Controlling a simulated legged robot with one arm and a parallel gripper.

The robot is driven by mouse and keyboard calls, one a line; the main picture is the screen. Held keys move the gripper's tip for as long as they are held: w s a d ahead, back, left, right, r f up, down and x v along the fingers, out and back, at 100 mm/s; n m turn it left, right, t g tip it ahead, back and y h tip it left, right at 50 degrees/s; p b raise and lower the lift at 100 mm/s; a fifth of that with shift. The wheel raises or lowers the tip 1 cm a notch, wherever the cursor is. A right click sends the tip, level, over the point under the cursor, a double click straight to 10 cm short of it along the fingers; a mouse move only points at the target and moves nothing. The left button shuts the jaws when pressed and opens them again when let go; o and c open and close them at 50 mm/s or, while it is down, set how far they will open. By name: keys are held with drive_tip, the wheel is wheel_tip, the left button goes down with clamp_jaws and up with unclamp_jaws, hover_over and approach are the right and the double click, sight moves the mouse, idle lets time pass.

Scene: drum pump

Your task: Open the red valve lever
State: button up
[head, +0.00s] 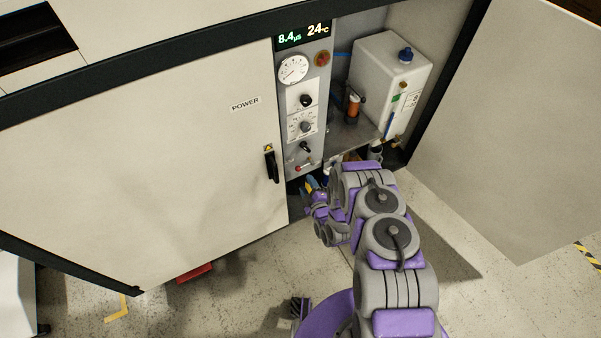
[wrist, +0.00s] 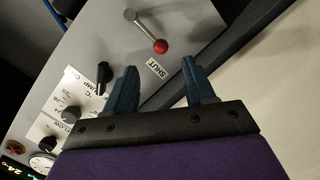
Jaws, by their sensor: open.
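The red valve lever is a thin metal rod with a red ball knob (wrist: 160,46) at its end, on the grey panel in the wrist view. A SHUT label (wrist: 157,68) is beside the knob. In the head view the lever's small red knob (head: 298,168) shows low on the narrow control panel. My gripper (wrist: 158,66) is open and empty, its two blue fingers pointing toward the lever. The knob appears just beyond the fingertips, not between them. In the head view my gripper (head: 311,185) is just below the panel, partly hidden by my arm.
The control panel (head: 318,72) also bears a gauge (head: 293,69), dark knobs and a display. A white tank (head: 390,75) stands in the open bay at right. A closed POWER door (head: 150,140) is at left and an open door (head: 510,130) at right. Floor in front is mostly clear.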

drive_tip(key=b+x, duration=0.2)
drive_tip(key=x, duration=0.7)
drive_tip(key=shift+a+f, duration=0.1)
drive_tip(key=shift+a, duration=0.1)
drive_tip(key=shift+d, duration=0.25)
drive_tip(key=c, duration=0.7)
drive_tip(key=shift+a, duration=0.1)
clamp_jaws()
